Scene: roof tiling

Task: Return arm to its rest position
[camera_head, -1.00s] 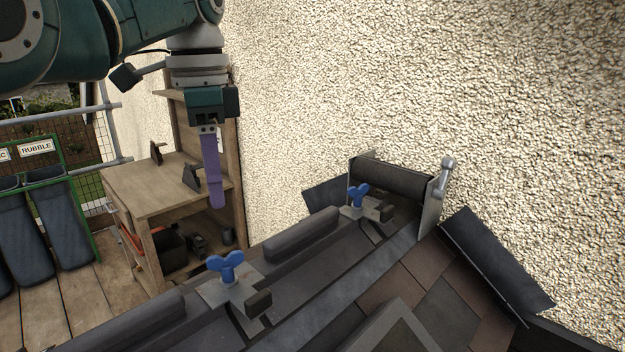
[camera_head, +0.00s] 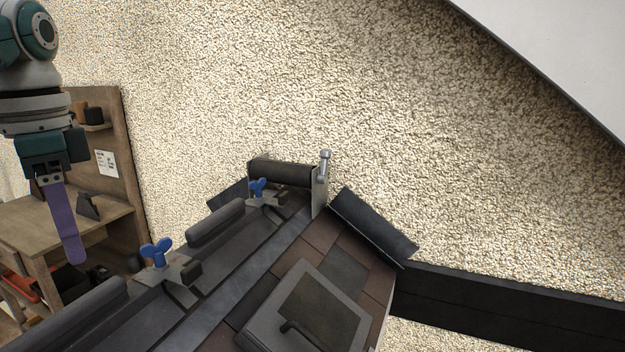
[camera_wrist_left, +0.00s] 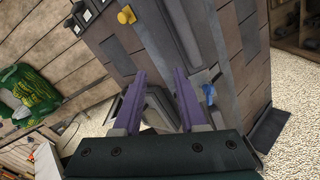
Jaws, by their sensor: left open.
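My left gripper (camera_head: 66,226) hangs down at the left of the head view, its purple fingers pointing at the floor. In that view it overlaps the wooden workbench (camera_head: 110,222). The left wrist view shows its two purple fingers (camera_wrist_left: 160,76) spread apart with nothing held between them. Past the fingers, that view shows the dark roof and a blue wing-nut clamp (camera_wrist_left: 208,92). My right gripper is in neither view.
The tiled roof (camera_head: 318,240) fills the lower middle, with blue-handled clamps (camera_head: 156,254) along its ridge and a framed roof window (camera_head: 318,305). A dark beam (camera_head: 500,305) runs at right. Green bags (camera_wrist_left: 28,92) lie on boards.

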